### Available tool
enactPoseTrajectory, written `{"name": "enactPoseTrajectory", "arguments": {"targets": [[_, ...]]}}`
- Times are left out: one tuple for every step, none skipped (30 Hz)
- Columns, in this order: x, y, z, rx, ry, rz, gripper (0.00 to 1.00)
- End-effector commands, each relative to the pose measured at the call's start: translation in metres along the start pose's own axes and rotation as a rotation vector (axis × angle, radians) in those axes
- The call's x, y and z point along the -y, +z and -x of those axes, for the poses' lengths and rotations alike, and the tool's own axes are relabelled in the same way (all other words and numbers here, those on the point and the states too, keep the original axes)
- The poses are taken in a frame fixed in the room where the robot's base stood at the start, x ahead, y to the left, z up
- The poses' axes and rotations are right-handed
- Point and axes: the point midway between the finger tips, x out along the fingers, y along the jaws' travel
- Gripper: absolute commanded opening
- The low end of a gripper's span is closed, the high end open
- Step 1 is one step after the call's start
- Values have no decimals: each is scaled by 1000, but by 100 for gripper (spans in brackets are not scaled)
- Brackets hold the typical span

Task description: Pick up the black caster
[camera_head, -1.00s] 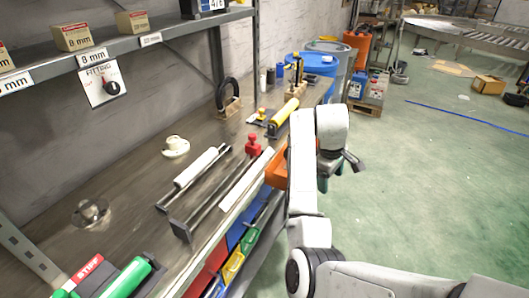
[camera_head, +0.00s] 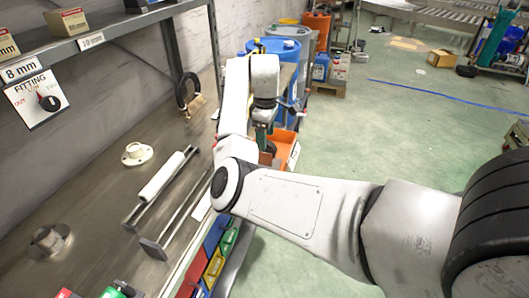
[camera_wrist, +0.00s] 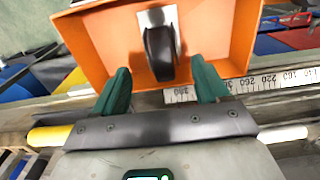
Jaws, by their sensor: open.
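The black caster (camera_wrist: 160,52), a dark wheel on a pale metal plate, sits inside an orange bin (camera_wrist: 100,40) in the wrist view. In the head view the orange bin (camera_head: 288,140) hangs at the bench's edge, partly behind my arm. My gripper (camera_wrist: 160,80) has green fingers, open and empty. In the wrist view the fingers point at the bin's near side, with the caster showing between and beyond them. I cannot tell the exact distance. In the head view my gripper (camera_head: 263,138) is just at the bin, mostly hidden by my arm.
A metal ruler (camera_wrist: 265,84) runs along the bench edge beside the bin. A white roller (camera_head: 162,177) and a cream flanged piece (camera_head: 137,154) lie on the bench (camera_head: 95,195). Red, yellow and green bins (camera_head: 214,267) hang below. The green floor (camera_head: 400,120) to the right is open.

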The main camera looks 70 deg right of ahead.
Motion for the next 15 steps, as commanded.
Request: {"name": "enactPoseTrajectory", "arguments": {"targets": [[0,0,-4,0,-1,0,74],[1,0,-6,0,0,1,74],[1,0,-9,1,-1,1,74],[2,0,-12,1,-2,2,74],[2,0,-16,1,-2,2,74],[3,1,-22,1,-2,2,74],[4,1,-26,1,-2,2,74],[4,1,-31,0,-2,1,74],[4,2,-37,0,-2,2,74],[4,2,-41,0,-1,1,74],[4,2,-45,0,-2,1,74],[4,2,-49,0,-1,1,74],[4,2,-51,0,0,1,74],[4,2,-53,0,1,1,74],[4,2,-55,0,0,1,74]]}}
